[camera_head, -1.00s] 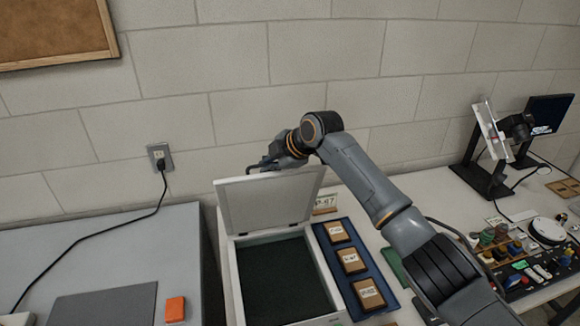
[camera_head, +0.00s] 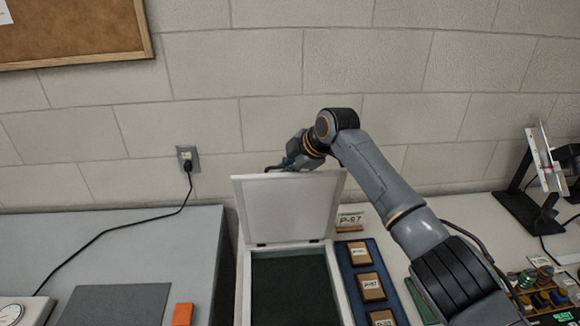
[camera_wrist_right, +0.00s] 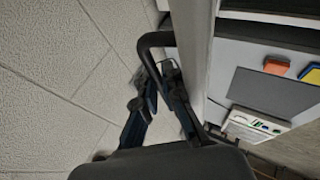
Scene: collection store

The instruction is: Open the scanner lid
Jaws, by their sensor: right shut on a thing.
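The scanner (camera_head: 246,285) is a white box with a dark green glass bed on the bench. Its white lid (camera_head: 290,208) is raised and stands close to upright on the hinges at the back edge. My right gripper (camera_head: 281,166) is at the top edge of the lid, with the arm reaching in from the right. In the right wrist view the right gripper (camera_wrist_right: 161,76) is shut on the dark curved lid handle (camera_wrist_right: 150,41), beside the white lid (camera_wrist_right: 193,60). My left gripper is not in view.
Right of the scanner a blue tray (camera_head: 350,271) holds labelled brown blocks, with a "P-87" sign (camera_head: 350,221) behind it. A grey surface (camera_head: 120,245) at left carries an orange block (camera_head: 183,314) and a dark mat (camera_head: 115,305). A block wall (camera_head: 420,60) is behind.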

